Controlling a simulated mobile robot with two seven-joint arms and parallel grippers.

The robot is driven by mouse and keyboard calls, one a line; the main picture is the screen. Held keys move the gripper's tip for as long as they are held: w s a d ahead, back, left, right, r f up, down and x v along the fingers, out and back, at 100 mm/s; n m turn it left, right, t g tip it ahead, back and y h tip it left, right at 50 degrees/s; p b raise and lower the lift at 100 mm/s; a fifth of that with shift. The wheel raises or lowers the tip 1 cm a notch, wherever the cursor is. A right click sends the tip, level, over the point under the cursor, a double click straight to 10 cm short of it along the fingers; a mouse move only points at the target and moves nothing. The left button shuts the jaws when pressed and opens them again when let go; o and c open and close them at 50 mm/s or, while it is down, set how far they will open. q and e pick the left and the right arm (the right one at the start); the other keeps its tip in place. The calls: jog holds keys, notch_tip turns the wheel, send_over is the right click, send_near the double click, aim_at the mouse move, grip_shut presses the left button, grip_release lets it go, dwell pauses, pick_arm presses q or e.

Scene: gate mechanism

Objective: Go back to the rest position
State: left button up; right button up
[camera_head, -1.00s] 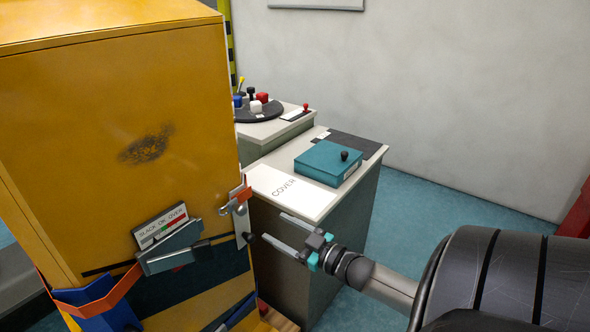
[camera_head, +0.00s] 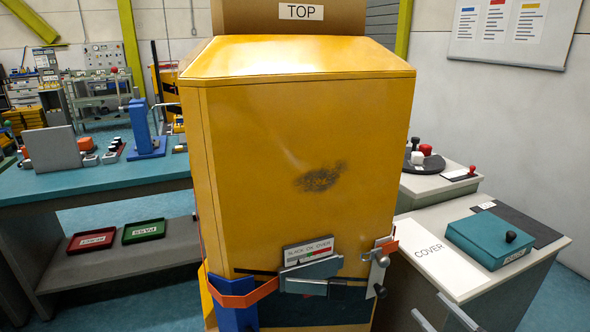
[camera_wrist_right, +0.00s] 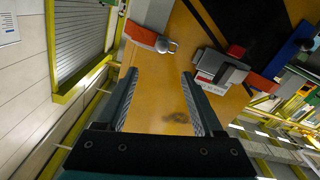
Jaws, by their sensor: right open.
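The tall yellow gate cabinet (camera_head: 300,150) stands in the middle of the head view. On its lower front are a grey lever plate (camera_head: 312,269) with a small label, an orange strap (camera_head: 243,296) over a blue bracket (camera_head: 237,318), and a grey latch with an orange piece (camera_head: 384,247) at the right edge. My right gripper (camera_head: 445,318) shows only its fingertips at the bottom edge, right of the cabinet. In the right wrist view its jaws (camera_wrist_right: 161,76) are apart and empty, with the cabinet's yellow face beyond them. My left gripper is out of view.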

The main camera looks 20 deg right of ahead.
jog(key=s+a+f+m+g+h, duration=0.1)
jog(key=s+a+f+g, duration=0.2)
jog(key=f, duration=0.7)
jog(key=s+a+f+m+g+h+b, duration=0.1)
jog(key=s+f+g, duration=0.2)
jog(key=s+f, duration=0.5)
jog(key=s+a+f+m+g+h, duration=0.1)
jog(key=s+a+f+g, duration=0.15)
jog(key=f, duration=0.95)
jog(key=s+a+f+n+g+y, duration=0.1)
jog(key=s+a+f+g, duration=0.3)
jog(key=s, duration=0.5)
jog(key=s+a+f+g+b, duration=0.1)
jog(key=s+a+f+g, duration=0.3)
jog(key=s+a+f, duration=0.5)
jog(key=shift+s+a+f+n+y, duration=0.25)
jog(key=shift+s+a+n+y, duration=0.15)
jog(key=shift+s+a, duration=0.6)
jog(key=shift+w+a+g, duration=0.15)
jog(key=shift+w+g, duration=0.1)
